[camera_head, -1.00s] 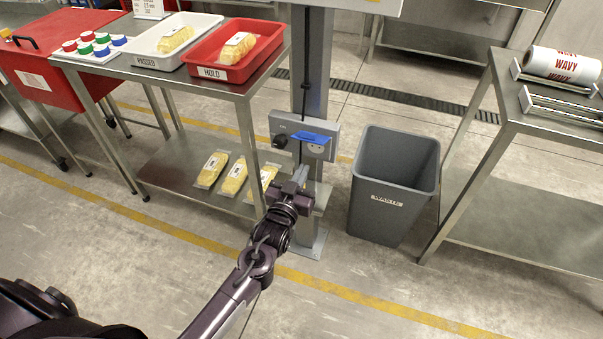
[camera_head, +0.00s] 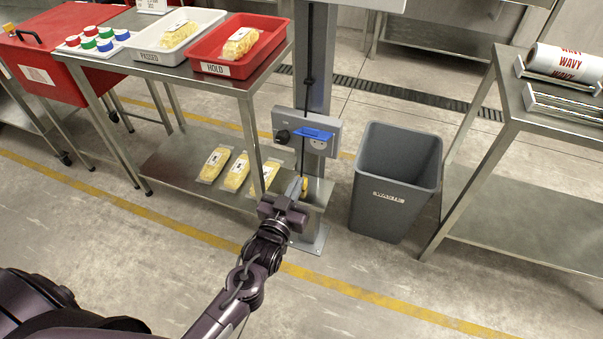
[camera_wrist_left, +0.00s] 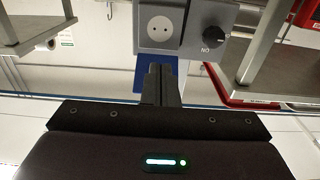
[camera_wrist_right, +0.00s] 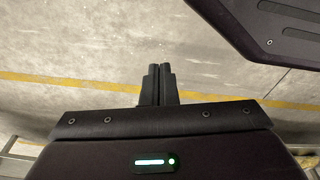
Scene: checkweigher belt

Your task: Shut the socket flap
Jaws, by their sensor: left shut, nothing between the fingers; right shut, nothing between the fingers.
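The grey socket box (camera_head: 333,134) is fixed to the upright post. Its blue socket flap (camera_head: 313,134) stands out from the front, above the round white socket. In the left wrist view, which looks upside down, the socket face (camera_wrist_left: 160,27) is bare and the flap (camera_wrist_left: 142,78) shows partly behind my fingers. My left gripper (camera_head: 297,186) is shut and empty, below the box in the head view; I cannot tell whether it touches the flap. My right gripper (camera_wrist_right: 158,70) is shut and empty over the floor, seen only in its own wrist view.
A dark knob (camera_wrist_left: 214,38) sits beside the socket. A grey waste bin (camera_head: 388,190) stands right of the post (camera_head: 317,75). The steel table (camera_head: 240,83) on the left carries a white tray and a red tray (camera_head: 260,68). Open floor lies in front.

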